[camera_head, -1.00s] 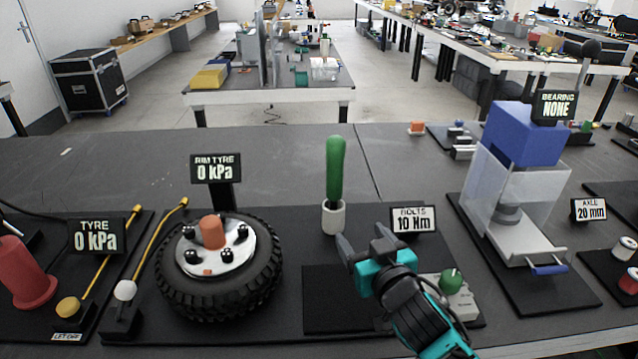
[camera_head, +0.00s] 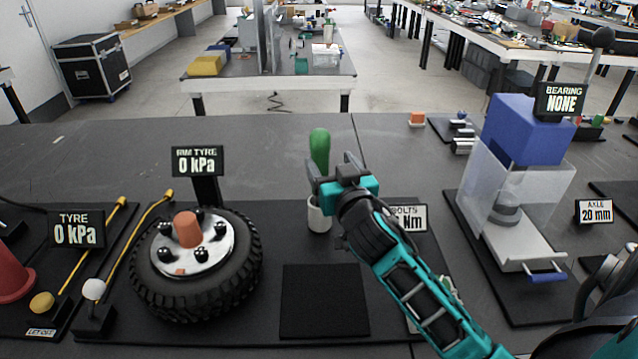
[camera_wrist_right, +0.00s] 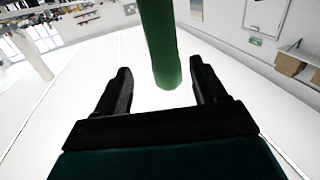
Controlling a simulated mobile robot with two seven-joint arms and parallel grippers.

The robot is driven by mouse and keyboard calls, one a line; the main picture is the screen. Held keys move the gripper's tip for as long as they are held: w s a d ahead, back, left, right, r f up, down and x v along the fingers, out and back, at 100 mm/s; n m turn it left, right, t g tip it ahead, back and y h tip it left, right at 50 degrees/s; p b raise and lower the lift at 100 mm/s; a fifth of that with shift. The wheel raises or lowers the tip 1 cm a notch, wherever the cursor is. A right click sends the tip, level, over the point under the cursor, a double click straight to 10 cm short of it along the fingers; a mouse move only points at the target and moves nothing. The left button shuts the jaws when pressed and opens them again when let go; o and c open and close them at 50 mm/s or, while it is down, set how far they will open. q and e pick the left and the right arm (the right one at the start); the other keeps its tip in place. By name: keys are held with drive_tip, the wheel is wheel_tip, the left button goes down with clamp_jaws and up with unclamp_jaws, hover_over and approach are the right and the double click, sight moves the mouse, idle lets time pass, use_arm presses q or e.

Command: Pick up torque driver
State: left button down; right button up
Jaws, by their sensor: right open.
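The torque driver (camera_head: 320,146) has a green handle and stands upright in a white cup-like holder (camera_head: 319,216) on the dark mat. My right gripper (camera_head: 334,166) is open at the handle's lower part, in front of it in the head view. In the right wrist view the green handle (camera_wrist_right: 160,45) rises between and beyond the two open fingers (camera_wrist_right: 160,85). I cannot tell whether a finger touches it. The driver's lower shaft is hidden by the gripper and holder. My left gripper is not in view.
A tyre on a rim (camera_head: 197,262) lies left of the holder. A "BOLTS" sign (camera_head: 408,217) is partly covered by my right arm. A blue-topped press (camera_head: 525,130) stands at right. A black square pad (camera_head: 324,300) lies bare in front.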

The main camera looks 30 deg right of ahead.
sight(317, 149)
drive_tip(key=shift+a+f+x, duration=0.1)
drive_tip(key=shift+x, duration=1.15)
drive_tip(key=shift+a+f+x, duration=0.1)
drive_tip(key=shift+f+x, duration=0.05)
drive_tip(key=shift+x, duration=1.05)
drive_tip(key=shift+a+f+x, duration=0.1)
drive_tip(key=shift+x, duration=1.15)
drive_tip(key=shift+w, duration=0.1)
drive_tip(key=shift+c, duration=0.3)
drive_tip(key=c, duration=1.1)
drive_tip(key=shift+r, duration=0.1)
drive_tip(key=shift+r, duration=0.1)
